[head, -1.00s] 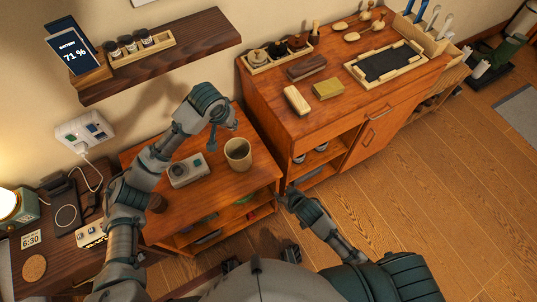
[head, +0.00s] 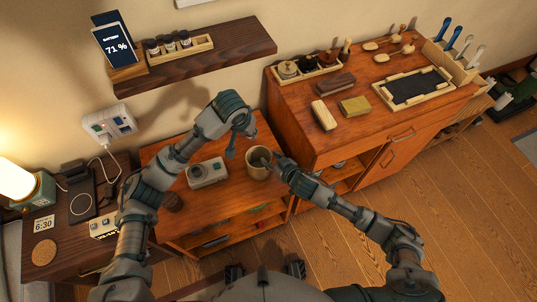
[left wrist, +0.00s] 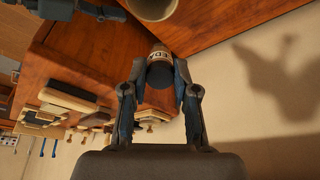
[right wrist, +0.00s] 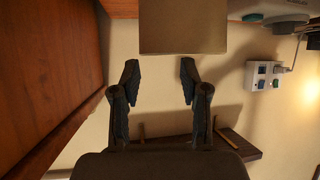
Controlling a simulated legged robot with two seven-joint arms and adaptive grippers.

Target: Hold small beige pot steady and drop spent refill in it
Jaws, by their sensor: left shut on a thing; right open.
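The small beige pot (head: 257,170) stands upright on the lower wooden cabinet; part of its rim shows at the top of the left wrist view (left wrist: 153,9). My left gripper (head: 230,152), left of the pot, is shut on a small dark cylinder with a pale lettered band, the spent refill (left wrist: 158,58). My right gripper (head: 272,161) is open at the pot's right side. In the right wrist view the pot's wall (right wrist: 183,28) lies just beyond the open fingertips, with a gap visible.
The taller cabinet (head: 300,140) rises close on the right. A wall shelf (head: 215,55) hangs above and behind.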

